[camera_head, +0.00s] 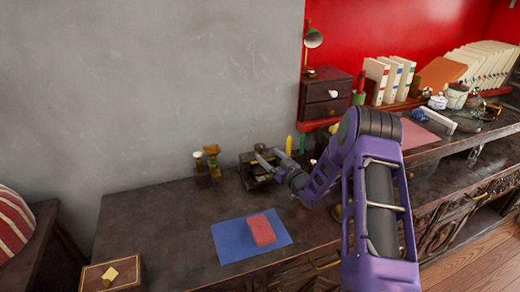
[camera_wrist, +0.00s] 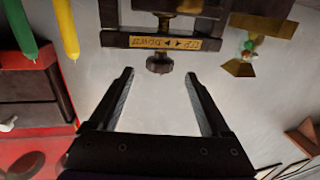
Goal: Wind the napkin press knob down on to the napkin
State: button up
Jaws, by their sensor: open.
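The napkin press (camera_head: 254,177) is a dark frame standing at the back of the dark table by the grey wall. In the wrist view its dark bar carries a yellow label (camera_wrist: 165,43) with arrows and lettering. The dark, lobed knob (camera_wrist: 160,65) sits just beyond that label on a short stem. My gripper (camera_wrist: 160,76) is open, its two fingers pointing toward the press, with the knob centred near the gap between the tips. I see no contact with the knob. In the head view my gripper (camera_head: 268,156) is small and partly merges with the press. I cannot make out the napkin inside it.
Yellow (camera_wrist: 64,30) and green (camera_wrist: 20,29) sticks and a drawer box (camera_head: 326,94) are close by.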

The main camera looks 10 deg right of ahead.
aim_at(263, 151)
jog(key=x, duration=0.7)
jog(key=shift+s, duration=0.1)
grip_shut()
